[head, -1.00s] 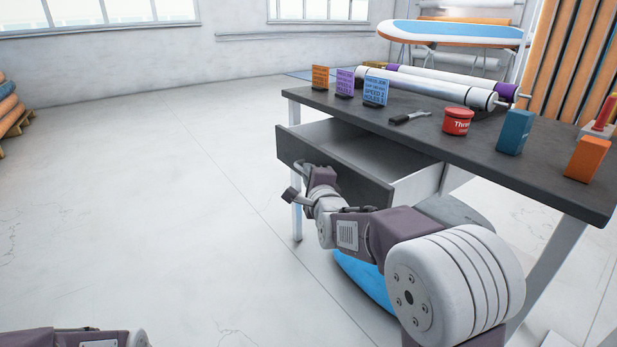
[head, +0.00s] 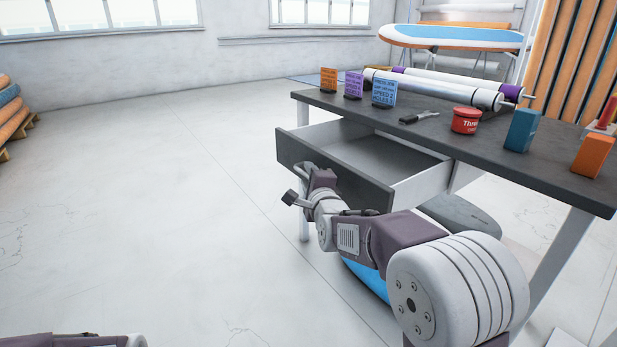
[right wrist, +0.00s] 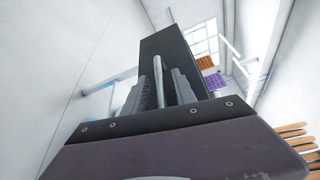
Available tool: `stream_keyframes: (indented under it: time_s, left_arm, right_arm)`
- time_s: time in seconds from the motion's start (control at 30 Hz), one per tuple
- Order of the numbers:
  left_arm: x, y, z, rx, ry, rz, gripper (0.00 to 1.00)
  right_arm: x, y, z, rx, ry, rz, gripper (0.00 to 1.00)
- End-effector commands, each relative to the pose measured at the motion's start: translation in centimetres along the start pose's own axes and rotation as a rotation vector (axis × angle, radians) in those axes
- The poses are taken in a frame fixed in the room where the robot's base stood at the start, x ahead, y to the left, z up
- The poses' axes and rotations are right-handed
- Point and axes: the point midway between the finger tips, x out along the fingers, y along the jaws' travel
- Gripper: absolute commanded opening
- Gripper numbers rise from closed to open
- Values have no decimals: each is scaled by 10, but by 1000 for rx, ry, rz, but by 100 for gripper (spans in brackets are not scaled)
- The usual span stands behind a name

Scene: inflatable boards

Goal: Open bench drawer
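The bench drawer (head: 330,176) has a dark front and pale sides. It stands pulled out under the dark bench top (head: 470,150), and its visible inside looks empty. The drawer's bar handle (head: 301,167) is at the front's left part. My right gripper (head: 308,176) is at this handle, partly hidden by its own wrist. In the right wrist view the handle bar (right wrist: 158,80) stands between the two fingers of my right gripper (right wrist: 160,92), which look closed on it, with the dark drawer front (right wrist: 178,58) beyond. Only part of my left arm shows at bottom left; its gripper is out of view.
On the bench stand several small signs (head: 383,92), a dark-handled tool (head: 418,118), a red tin (head: 465,121), a blue box (head: 521,130), an orange box (head: 592,156) and long rolls (head: 440,88).

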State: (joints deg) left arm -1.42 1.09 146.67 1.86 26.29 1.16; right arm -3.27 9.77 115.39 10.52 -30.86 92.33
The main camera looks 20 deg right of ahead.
Motion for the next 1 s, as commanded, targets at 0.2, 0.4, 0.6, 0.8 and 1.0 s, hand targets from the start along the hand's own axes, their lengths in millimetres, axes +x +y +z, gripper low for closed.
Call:
stream_keyframes:
  time_s: [0.2, 0.4, 0.6, 0.8, 1.0]
  left_arm:
    - [-2, 0, 0, 0, 0, 0, 36]
    - [-16, 0, -2, 0, 0, 0, 36]
    - [-27, 0, -3, 0, 0, 0, 36]
    - [-31, 1, -3, 0, 0, 0, 36]
    - [-30, 1, -3, 0, 0, 0, 36]
  right_arm:
    - [-3, -1, 0, 0, 0, 0, 33]
    - [-35, -4, 1, -1, -1, 0, 33]
    - [-72, -3, 1, 0, -1, -1, 33]
    - [-90, -1, 0, 0, 0, 0, 33]
    - [-91, 0, 0, 0, 0, 0, 33]
